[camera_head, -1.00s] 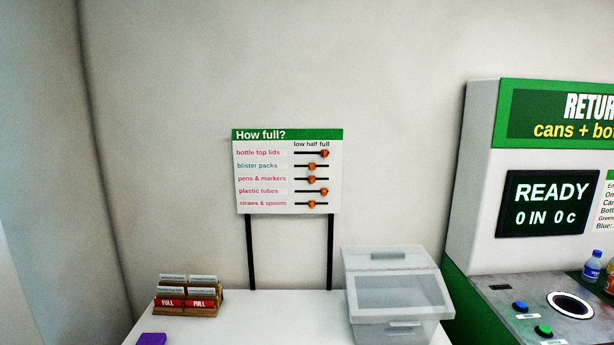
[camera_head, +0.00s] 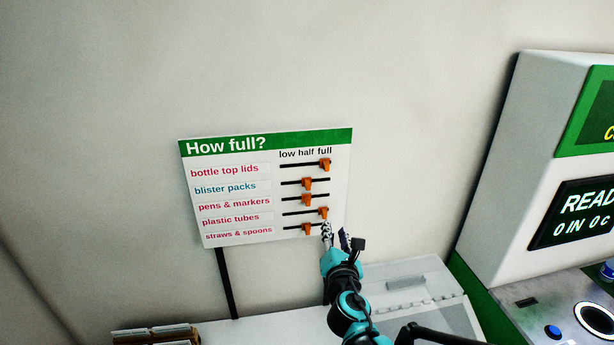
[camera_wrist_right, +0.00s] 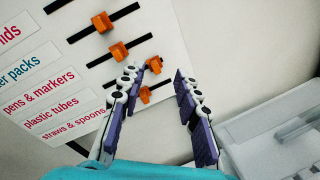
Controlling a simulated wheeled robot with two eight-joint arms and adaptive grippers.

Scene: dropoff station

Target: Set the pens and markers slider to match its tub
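The "How full?" board (camera_head: 231,147) stands on black posts against the wall. Its pens & markers slider has an orange knob (camera_head: 307,200) near the middle of its track, under "half". In the right wrist view this knob (camera_wrist_right: 118,52) is left of my fingers, and nothing touches it. My right gripper (camera_head: 336,234) is at the board's lower right corner, beside the plastic tubes and straws & spoons rows. It also shows in the right wrist view (camera_wrist_right: 160,78), with its purple-padded fingers apart and nothing gripped. My left gripper is not in view. No pens and markers tub is identifiable.
The plastic tubes knob (camera_head: 323,212) and straws & spoons knob (camera_head: 306,228) are close to my right fingers. A card holder (camera_head: 155,335) is at lower left. The return machine (camera_head: 520,150) stands at right.

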